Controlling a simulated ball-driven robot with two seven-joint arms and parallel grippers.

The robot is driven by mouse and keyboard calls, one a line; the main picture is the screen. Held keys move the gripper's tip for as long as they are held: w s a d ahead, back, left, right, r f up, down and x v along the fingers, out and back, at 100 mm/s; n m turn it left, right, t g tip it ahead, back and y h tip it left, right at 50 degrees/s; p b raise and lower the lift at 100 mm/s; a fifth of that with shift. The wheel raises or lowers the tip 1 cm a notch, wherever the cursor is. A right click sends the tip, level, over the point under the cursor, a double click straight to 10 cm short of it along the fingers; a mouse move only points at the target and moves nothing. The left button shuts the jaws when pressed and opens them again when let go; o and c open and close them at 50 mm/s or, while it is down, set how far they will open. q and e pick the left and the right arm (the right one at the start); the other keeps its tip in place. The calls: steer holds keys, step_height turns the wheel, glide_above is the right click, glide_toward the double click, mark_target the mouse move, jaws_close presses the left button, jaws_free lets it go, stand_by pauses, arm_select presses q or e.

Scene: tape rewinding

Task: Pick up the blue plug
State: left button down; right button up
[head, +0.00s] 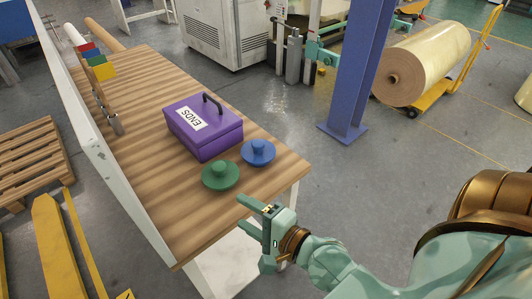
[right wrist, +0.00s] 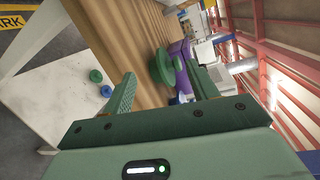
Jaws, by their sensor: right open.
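The blue plug (head: 258,152) lies on the wooden table near its right edge, a round disc with a raised knob. A green plug (head: 220,175) of the same shape lies beside it, nearer to me, and a purple box (head: 203,127) marked ENDS stands behind both. My right gripper (head: 254,232) is open and empty by the table's near right corner, apart from both plugs. In the right wrist view the green plug (right wrist: 163,69) shows between the open fingers (right wrist: 163,82). A blue patch, mostly hidden, shows near the right finger. My left gripper is not in view.
The table (head: 150,150) has free room left of the box. In the right wrist view, small green and blue round shapes show on a pale surface (right wrist: 60,95).

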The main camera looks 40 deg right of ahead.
steer(key=w+d+m+t+h, duration=0.2)
steer(key=d+m+h, duration=0.25)
steer(key=m, duration=0.75)
steer(key=m+h, duration=0.4)
steer(key=m, duration=0.5)
glide_toward(261, 150)
steer(key=shift+m+h, duration=0.35)
steer(key=shift+m, duration=0.05)
steer(key=x, duration=0.2)
steer(key=p+x, duration=0.1)
steer(key=x, duration=0.3)
steer(key=shift+a+r+p, duration=0.2)
steer(key=shift+r+p, duration=0.1)
steer(key=shift+p, duration=0.05)
steer(key=x, duration=0.5)
steer(key=shift+w+f, duration=0.35)
steer(key=c, duration=0.9)
